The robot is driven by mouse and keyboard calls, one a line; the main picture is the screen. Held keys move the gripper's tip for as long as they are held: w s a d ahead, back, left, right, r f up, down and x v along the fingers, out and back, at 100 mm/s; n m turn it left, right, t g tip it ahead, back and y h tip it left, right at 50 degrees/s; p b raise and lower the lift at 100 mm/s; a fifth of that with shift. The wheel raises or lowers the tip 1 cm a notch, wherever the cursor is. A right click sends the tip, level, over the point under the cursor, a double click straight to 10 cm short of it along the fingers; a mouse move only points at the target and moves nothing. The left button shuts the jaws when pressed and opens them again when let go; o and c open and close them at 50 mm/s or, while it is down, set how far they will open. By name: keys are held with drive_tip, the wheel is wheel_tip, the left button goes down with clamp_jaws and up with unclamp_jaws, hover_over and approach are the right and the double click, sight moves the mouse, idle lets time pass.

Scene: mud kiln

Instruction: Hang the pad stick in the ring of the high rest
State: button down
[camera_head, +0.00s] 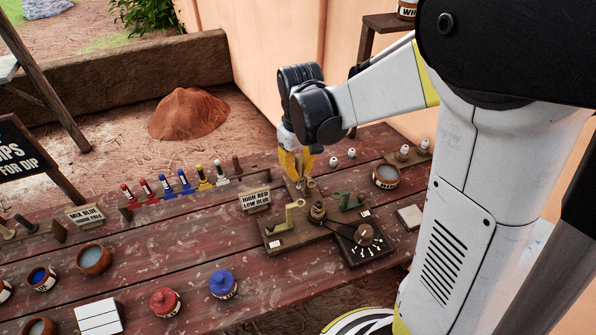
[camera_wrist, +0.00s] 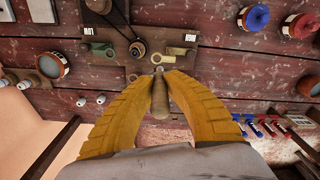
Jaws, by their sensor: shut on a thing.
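My gripper (camera_head: 303,176) points down over the far edge of the wooden base, its yellow fingers closed on the pad stick. The stick also shows below the fingers in the head view (camera_head: 305,187). In the wrist view the high rest (camera_wrist: 178,51) is beside the "HIGH" label, just beyond the fingertips. Whether the stick touches its ring cannot be told.
The low rest (camera_head: 350,200) stands on the right of the base (camera_head: 285,241), with a round post (camera_head: 317,211) and a dial (camera_head: 364,235) between and in front. A sign (camera_head: 255,201) stands left. Red (camera_head: 165,302) and blue (camera_head: 223,284) pots stand in front.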

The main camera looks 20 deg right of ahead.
drive_tip(key=f+b, duration=0.1)
drive_tip(key=f, duration=0.1)
drive_tip(key=f+b, duration=0.3)
drive_tip(key=f, duration=0.1)
drive_tip(key=shift+w+d, duration=0.1)
drive_tip(key=shift+d, duration=0.3)
drive_tip(key=shift+f+b, duration=0.1)
drive_tip(key=shift+b, duration=0.45)
idle(0.6)
drive_tip(key=shift+f+b, duration=0.35)
drive_tip(key=shift+f, duration=0.1)
drive_tip(key=shift+f, duration=0.1)
drive_tip(key=shift+f+b, duration=0.7)
drive_tip(key=shift+f, duration=0.1)
idle(0.3)
drive_tip(key=shift+f+b, duration=0.6)
drive_tip(key=shift+f, duration=0.1)
